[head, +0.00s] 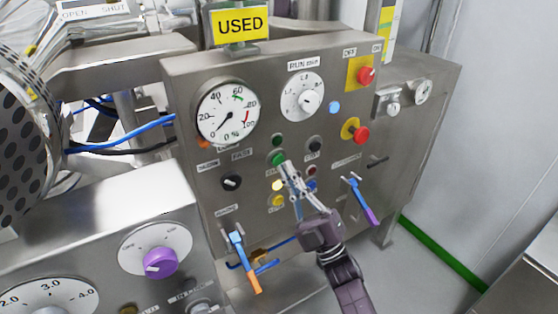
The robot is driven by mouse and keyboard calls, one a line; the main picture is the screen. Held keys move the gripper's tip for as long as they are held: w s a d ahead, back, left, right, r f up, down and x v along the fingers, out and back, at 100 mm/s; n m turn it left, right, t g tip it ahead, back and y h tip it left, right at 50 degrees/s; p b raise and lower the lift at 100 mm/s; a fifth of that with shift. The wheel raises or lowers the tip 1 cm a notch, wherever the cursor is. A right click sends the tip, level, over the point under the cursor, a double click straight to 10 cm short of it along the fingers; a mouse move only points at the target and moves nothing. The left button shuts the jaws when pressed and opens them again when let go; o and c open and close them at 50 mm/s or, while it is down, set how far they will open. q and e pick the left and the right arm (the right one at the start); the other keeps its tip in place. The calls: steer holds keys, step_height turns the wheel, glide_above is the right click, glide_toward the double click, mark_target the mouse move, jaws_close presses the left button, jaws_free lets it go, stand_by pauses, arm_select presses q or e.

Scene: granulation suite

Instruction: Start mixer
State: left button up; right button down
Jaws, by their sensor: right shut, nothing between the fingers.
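The mixer's grey control panel (190,90) stands ahead with a dial gauge (227,111), its needle near the low end. A white rotary selector (302,97), a green button (277,158), a black button (315,144), a black knob (232,182) and two red mushroom buttons on yellow plates, the upper (366,75) and the lower (360,134), are on it. My right gripper (285,166) is shut and empty, its tips right by the green button. I cannot tell whether they touch it. Its fingers partly cover the buttons below. My left gripper is out of view.
A blue-and-orange lever (243,262) and a blue-and-purple lever (362,201) stick out below. A nearer steel box with a purple knob (160,262) fills the lower left. A yellow USED sign (240,26) tops the panel.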

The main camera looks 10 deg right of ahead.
stand_by(0.4)
steer(key=shift+w+a+b, duration=0.2)
steer(key=shift+w+b, duration=0.15)
steer(key=shift+w, duration=0.1)
